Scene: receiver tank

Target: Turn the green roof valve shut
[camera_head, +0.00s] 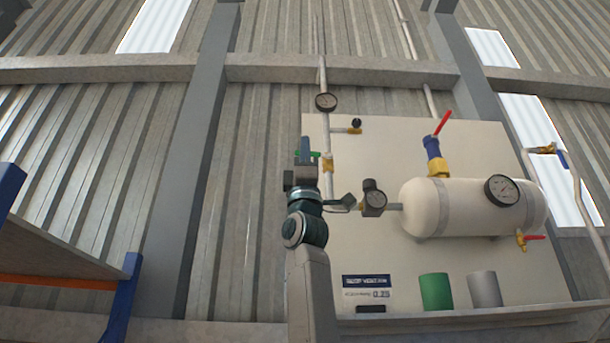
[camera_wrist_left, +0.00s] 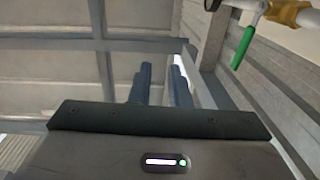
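The green valve handle (camera_head: 316,154) is in the head view, on the upright pipe at the left of the pale board, beside a brass fitting (camera_head: 328,165). It is partly hidden by my left gripper (camera_head: 305,146), which is raised in front of it. In the left wrist view the green handle (camera_wrist_left: 243,47) hangs from the brass fitting (camera_wrist_left: 288,13) at the upper right. There my left gripper's fingers (camera_wrist_left: 160,75) stand apart with a gap between them, and nothing shows in the gap. The handle is right of the fingers, apart from them. My right gripper is not in view.
Green (camera_head: 435,291) and grey (camera_head: 484,289) cylinders stand below. A blue-and-orange rack (camera_head: 120,295) is at left.

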